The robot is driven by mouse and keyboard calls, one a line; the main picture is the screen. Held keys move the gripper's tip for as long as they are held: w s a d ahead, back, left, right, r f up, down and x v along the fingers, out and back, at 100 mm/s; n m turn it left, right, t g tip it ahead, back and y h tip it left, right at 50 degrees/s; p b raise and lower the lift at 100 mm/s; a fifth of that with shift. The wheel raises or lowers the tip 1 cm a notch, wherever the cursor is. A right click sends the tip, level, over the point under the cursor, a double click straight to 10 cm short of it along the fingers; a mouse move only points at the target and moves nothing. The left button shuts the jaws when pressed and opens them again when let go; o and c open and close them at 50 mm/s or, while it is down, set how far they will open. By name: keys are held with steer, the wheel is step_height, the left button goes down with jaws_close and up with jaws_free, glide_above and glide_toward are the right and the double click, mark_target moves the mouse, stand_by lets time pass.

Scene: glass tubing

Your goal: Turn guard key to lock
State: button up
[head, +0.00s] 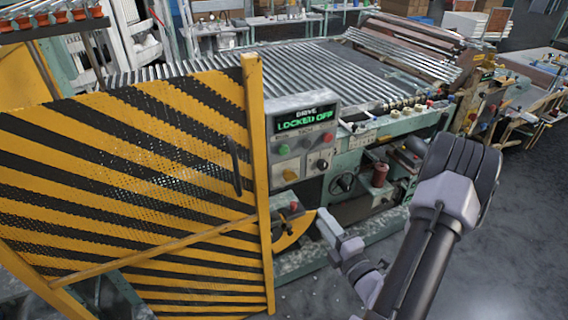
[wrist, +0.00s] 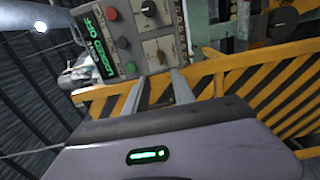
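The drive control panel (head: 302,140) stands just right of the yellow guard post, and its green display (head: 305,119) reads "LOCKED OFF". A small yellowish key-like knob (head: 290,174) is at the panel's lower left; it also shows in the wrist view (wrist: 161,57). I cannot read its marks. My gripper (head: 328,220) is in front of the machine, below and right of the panel. In the wrist view its two fingers (wrist: 160,83) are apart, with nothing seen between them. The knob appears beyond the fingertips, apart from them.
A yellow and black striped guard (head: 130,180) with a dark handle (head: 234,165) fills the left. A red-knobbed yellow fitting (head: 292,225) is beside the gripper. Floor at right is free.

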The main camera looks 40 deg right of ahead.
mark_target(293, 180)
steer(key=b+x, duration=0.1)
steer(key=x, duration=0.4)
steer(key=b+x, duration=0.1)
steer(key=x, duration=0.5)
steer(key=b+x, duration=0.1)
steer(key=x, duration=0.5)
steer(key=shift+a, duration=0.35)
steer(key=shift+c, duration=0.2)
jaws_close()
